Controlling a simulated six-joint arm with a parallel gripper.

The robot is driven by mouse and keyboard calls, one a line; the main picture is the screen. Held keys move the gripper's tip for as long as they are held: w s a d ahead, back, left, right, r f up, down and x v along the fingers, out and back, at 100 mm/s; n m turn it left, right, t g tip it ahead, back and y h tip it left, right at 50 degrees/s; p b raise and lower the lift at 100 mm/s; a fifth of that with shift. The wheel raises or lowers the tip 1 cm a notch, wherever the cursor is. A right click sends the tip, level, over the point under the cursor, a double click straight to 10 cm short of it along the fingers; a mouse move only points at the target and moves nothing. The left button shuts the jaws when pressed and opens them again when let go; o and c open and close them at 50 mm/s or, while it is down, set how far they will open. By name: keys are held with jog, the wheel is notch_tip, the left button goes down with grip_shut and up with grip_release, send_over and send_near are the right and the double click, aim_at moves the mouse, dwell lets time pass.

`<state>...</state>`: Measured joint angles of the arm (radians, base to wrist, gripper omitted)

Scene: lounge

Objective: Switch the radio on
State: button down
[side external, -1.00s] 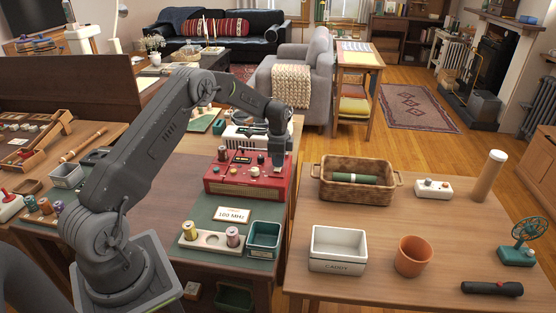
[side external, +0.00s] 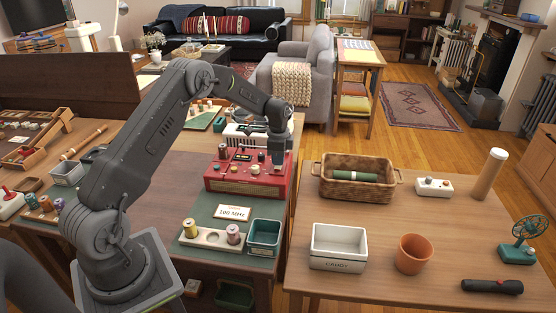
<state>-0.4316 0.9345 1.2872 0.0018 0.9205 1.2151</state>
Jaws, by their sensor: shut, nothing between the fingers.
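The red radio (side external: 245,184) stands on the work table, with several knobs and switches on its sloping top panel. My gripper (side external: 278,163) is shut and empty. It points down at the right end of the radio's top panel, at or very close to the surface. I cannot tell whether the fingertips touch a control, because the gripper hides that part of the panel. A card reading "100 MHz" (side external: 232,213) lies in front of the radio.
A white appliance (side external: 240,134) stands right behind the radio. A spool holder (side external: 211,237) and a teal bin (side external: 265,233) sit in front. On the right table are a wicker basket (side external: 398,177), a white caddy (side external: 338,247) and an orange pot (side external: 413,254).

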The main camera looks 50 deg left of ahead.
notch_tip(320, 180, up, 14)
jog(key=w+a, duration=0.1)
jog(key=shift+w+a+f, duration=0.15)
jog(key=shift+a+f, duration=0.05)
jog(key=s+d+r+n+t, duration=0.3)
jog(key=s+d+r+n, duration=0.1)
jog(key=s+d+r, duration=1.1)
jog(key=s+d+f+n+t, duration=0.1)
jog(key=s+d+f+n, duration=0.1)
jog(key=s+d, duration=0.3)
jog(key=s+d+f+n+t, duration=0.1)
jog(key=s+d+n, duration=0.2)
jog(key=s, duration=0.9)
jog(key=shift+s+d+f+t, duration=0.3)
jog(key=shift+d+f, duration=0.1)
jog(key=shift+d, duration=0.45)
